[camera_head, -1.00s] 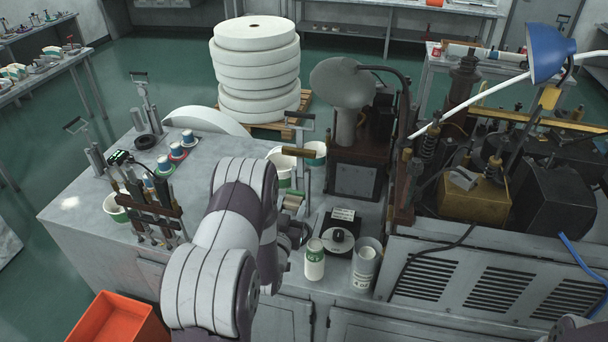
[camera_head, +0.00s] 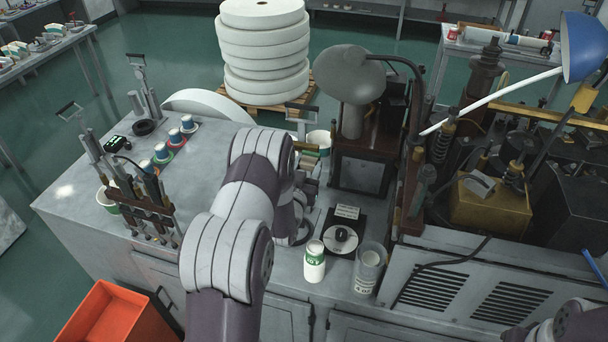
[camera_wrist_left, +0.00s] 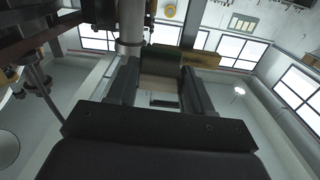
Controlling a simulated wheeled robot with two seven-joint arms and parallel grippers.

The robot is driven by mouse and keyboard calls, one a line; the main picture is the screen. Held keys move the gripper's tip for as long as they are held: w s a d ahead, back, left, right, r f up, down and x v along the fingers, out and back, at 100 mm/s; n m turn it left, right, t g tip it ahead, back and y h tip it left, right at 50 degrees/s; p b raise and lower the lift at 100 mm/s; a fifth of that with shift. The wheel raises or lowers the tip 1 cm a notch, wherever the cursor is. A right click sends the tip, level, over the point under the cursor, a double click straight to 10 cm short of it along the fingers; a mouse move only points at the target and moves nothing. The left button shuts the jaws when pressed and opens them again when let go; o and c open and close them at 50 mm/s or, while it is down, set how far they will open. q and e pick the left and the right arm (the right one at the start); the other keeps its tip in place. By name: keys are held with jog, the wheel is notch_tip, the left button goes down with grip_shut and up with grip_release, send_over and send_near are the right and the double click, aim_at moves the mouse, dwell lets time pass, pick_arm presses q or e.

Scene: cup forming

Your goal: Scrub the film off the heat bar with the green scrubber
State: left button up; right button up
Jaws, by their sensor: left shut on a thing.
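My left gripper (camera_wrist_left: 160,80) points away from the wrist camera, with a finger on each side of a pale beige block, which seems to be the body of the scrubber (camera_wrist_left: 159,91). A dull green layer shows at its far end. A brass-yellow bar (camera_wrist_left: 202,60), likely the heat bar, lies right there beside a metal post. I cannot tell whether pad and bar touch. In the head view the brass bar (camera_head: 307,147) sits low on a T-topped stand, and my own arm hides most of the gripper. Any film is too small to see. My right gripper is out of view.
A white-and-green cup (camera_head: 314,264), a clear container (camera_head: 368,270) and a black plate with a disc (camera_head: 342,238) stand right of my arm. The machine (camera_head: 450,200) fills the right side. A tool rack (camera_head: 135,200) and small cups (camera_head: 162,152) stand left.

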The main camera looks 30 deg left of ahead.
pick_arm(q)
jog(key=shift+w, duration=0.25)
jog(key=shift+s+r, duration=0.15)
jog(key=shift+s, duration=0.25)
jog(key=shift+w, duration=0.45)
jog(key=shift+w+a+b, duration=0.1)
jog(key=shift+b, duration=0.2)
jog(key=shift+w, duration=0.15)
jog(key=shift+w+a, duration=0.1)
jog(key=shift+w, duration=0.2)
jog(key=shift+w+b, duration=0.1)
jog(key=shift+b, duration=0.2)
